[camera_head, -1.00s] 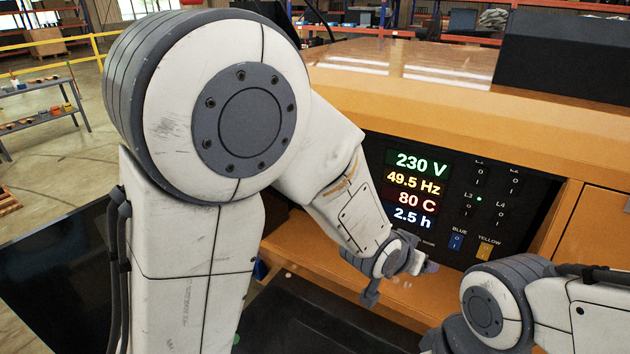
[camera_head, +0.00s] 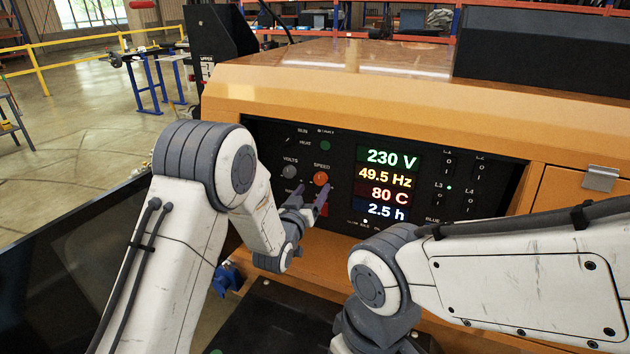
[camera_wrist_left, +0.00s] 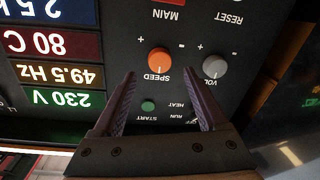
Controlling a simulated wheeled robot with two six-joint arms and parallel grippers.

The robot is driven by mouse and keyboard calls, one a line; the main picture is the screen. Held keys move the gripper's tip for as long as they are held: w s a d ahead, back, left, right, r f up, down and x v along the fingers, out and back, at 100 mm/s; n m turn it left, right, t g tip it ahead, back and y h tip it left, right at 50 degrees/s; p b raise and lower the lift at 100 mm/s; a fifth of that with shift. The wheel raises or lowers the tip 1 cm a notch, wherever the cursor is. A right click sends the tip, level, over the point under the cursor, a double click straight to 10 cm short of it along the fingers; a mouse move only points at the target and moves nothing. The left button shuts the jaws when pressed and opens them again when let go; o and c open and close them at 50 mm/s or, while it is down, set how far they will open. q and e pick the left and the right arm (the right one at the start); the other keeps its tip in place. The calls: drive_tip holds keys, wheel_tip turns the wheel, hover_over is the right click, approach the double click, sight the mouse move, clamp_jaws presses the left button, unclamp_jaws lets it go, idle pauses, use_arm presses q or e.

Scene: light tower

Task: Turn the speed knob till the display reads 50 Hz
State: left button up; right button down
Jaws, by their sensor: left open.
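The orange speed knob (camera_head: 320,179) is on the black control panel, below the word SPEED. It also shows in the left wrist view (camera_wrist_left: 159,61), where the picture is upside down. The display (camera_head: 388,183) reads 230 V, 49.5 Hz, 80 C and 2.5 h; it also shows in the left wrist view (camera_wrist_left: 50,70). My left gripper (camera_head: 312,193) is open and empty, in front of the panel just below the knob in the head view. In the left wrist view its fingers (camera_wrist_left: 166,88) are spread, with the knob beyond and between them, apart from both. My right gripper is not in view.
The grey volts knob (camera_head: 289,171) is left of the speed knob, with a green start button (camera_head: 325,146) above. A red main switch (camera_wrist_left: 168,13) is close by. My right arm crosses the lower right. An orange ledge runs below the panel.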

sight(319, 180)
use_arm(q)
drive_tip(key=shift+p+x, duration=0.35)
drive_tip(key=shift+x, duration=1.95)
